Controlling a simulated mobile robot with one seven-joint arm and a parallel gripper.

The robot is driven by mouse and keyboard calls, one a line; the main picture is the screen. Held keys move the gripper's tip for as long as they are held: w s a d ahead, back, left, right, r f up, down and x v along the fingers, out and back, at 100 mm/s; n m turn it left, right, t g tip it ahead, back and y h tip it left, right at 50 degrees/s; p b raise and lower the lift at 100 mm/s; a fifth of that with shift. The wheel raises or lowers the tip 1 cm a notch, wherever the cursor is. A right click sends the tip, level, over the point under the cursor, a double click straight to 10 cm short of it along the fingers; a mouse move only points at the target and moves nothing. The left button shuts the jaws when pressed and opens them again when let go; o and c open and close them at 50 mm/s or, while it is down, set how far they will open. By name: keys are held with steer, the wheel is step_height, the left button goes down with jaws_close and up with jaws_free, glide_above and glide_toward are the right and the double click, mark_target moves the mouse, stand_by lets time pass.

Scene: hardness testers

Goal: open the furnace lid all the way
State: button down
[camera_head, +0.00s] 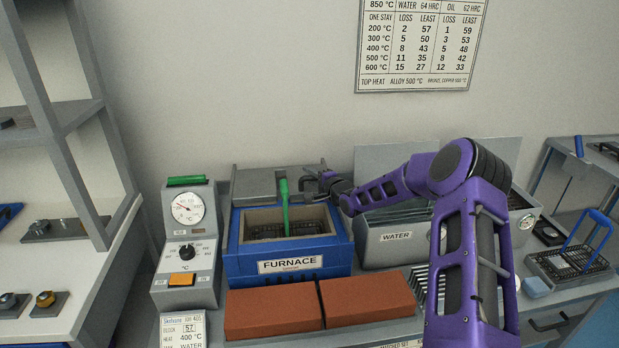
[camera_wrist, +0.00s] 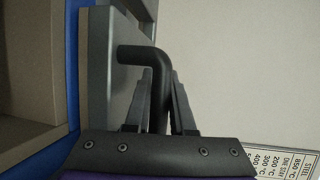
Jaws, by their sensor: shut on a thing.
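The blue furnace (camera_head: 238,262) stands on the bench with its label facing front. Its chamber is uncovered, and a green-handled tool (camera_head: 284,210) stands up from it. The grey lid (camera_head: 255,186) is at the back of the furnace, clear of the opening; I cannot tell its exact angle. My gripper (camera_head: 320,178) is at the lid's right side. In the wrist view my gripper (camera_wrist: 162,85) is shut on the dark bent lid handle (camera_wrist: 135,54), which passes between the fingers. The lid's grey side (camera_wrist: 97,60) and the furnace's blue edge (camera_wrist: 73,70) show left of it.
Two red bricks (camera_head: 272,314) lie in front of the furnace. A grey control box (camera_head: 187,292) with dial stands left. The grey water tank (camera_head: 390,254) stands close on the right, under my arm. The wall (camera_head: 260,80) is behind, with a chart (camera_head: 420,45).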

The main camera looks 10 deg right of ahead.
steer(key=c, duration=1)
jaws_free()
steer(key=shift+c, duration=0.2)
steer(key=shift+s, duration=0.1)
steer(key=p+v, duration=0.2)
steer(key=v, duration=1.5)
steer(key=shift+r, duration=0.15)
